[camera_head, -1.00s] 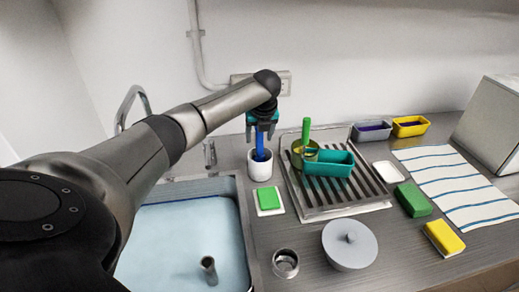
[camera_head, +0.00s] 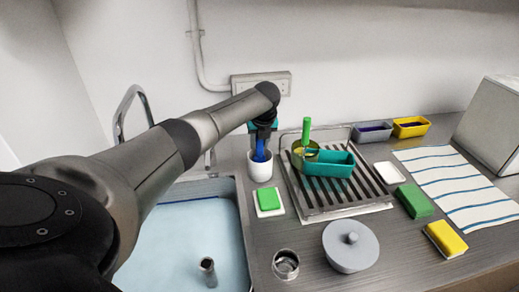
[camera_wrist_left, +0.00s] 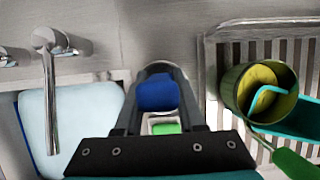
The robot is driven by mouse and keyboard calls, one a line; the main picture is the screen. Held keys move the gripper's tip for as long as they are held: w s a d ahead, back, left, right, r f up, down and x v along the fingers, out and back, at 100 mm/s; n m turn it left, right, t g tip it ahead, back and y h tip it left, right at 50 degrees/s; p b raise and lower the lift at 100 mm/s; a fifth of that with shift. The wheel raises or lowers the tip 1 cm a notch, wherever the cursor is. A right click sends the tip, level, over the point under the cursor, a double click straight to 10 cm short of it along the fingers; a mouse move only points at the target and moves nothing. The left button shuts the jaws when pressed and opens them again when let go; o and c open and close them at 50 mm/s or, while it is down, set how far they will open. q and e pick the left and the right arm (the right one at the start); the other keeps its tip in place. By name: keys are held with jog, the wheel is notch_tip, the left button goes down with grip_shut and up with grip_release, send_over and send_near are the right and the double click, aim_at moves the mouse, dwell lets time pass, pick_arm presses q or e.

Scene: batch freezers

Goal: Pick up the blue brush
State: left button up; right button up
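The blue brush (camera_head: 259,150) stands in a white cup (camera_head: 260,170) beside the sink. My left gripper (camera_head: 261,143) is directly above the cup, pointing down, with its fingers around the brush's upper part. In the left wrist view the blue brush end (camera_wrist_left: 157,92) lies between the two spread fingers (camera_wrist_left: 160,90). The fingers look open; any contact with the brush is hard to make out. The brush's lower part is hidden in the cup. My right gripper is in neither view.
A drying rack (camera_head: 340,208) holding a teal container (camera_head: 330,164) and an olive cup with a green handle (camera_head: 306,135) is close on the right. A sink (camera_head: 243,230) lies left. A green sponge (camera_head: 269,199) is in front of the cup. The wall is close behind.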

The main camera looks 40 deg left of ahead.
pick_arm(q)
grip_shut()
jog(key=shift+r, duration=0.1)
